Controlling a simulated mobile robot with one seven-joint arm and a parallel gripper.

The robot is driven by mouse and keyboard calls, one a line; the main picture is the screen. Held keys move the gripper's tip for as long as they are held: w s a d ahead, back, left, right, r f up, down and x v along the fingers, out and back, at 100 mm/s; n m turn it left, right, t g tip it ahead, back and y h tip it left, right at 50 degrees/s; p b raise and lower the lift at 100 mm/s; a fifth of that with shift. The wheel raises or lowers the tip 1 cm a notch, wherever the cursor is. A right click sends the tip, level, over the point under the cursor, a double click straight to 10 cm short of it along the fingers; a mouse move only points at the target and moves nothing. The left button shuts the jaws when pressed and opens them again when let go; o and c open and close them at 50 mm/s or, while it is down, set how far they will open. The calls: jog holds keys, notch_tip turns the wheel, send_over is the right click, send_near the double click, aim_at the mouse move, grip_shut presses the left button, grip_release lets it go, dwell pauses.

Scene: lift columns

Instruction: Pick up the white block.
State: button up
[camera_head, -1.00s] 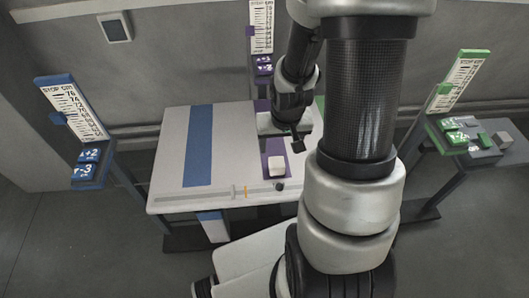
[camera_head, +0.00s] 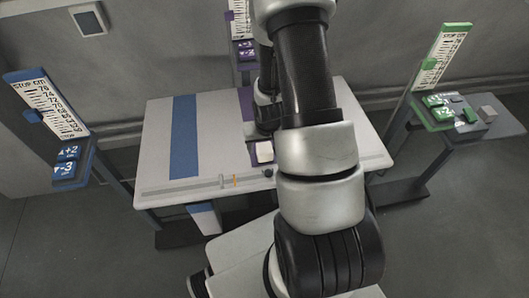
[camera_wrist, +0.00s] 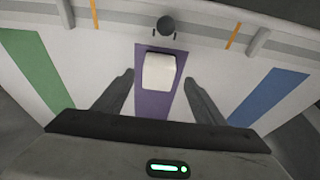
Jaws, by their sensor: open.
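The white block (camera_wrist: 159,71) sits on the purple strip (camera_wrist: 153,105) of the table, near its slider edge, in the wrist view. In the head view the white block (camera_head: 264,149) shows just left of my arm, which partly covers the area around it. My gripper (camera_wrist: 160,80) is open and empty, with one finger on each side of the purple strip. The block lies between and slightly beyond the fingertips in the wrist view. I cannot tell how high the fingers are above it. In the head view my arm largely hides the fingers.
The white table (camera_head: 218,115) has a blue strip (camera_head: 184,135) at left and a slider rail along its front edge. A dark knob (camera_wrist: 166,25) stands just beyond the block. A blue-marked column (camera_head: 48,105) stands left, a green-marked one (camera_head: 446,62) right, with a grey block (camera_head: 487,113) near it.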

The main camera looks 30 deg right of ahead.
aim_at(264, 147)
jog(key=x, duration=0.3)
jog(key=shift+w+d+f, duration=0.2)
jog(key=shift+w+f, duration=0.05)
jog(key=shift+f, duration=0.05)
grip_shut()
jog(key=shift+w+r, duration=0.1)
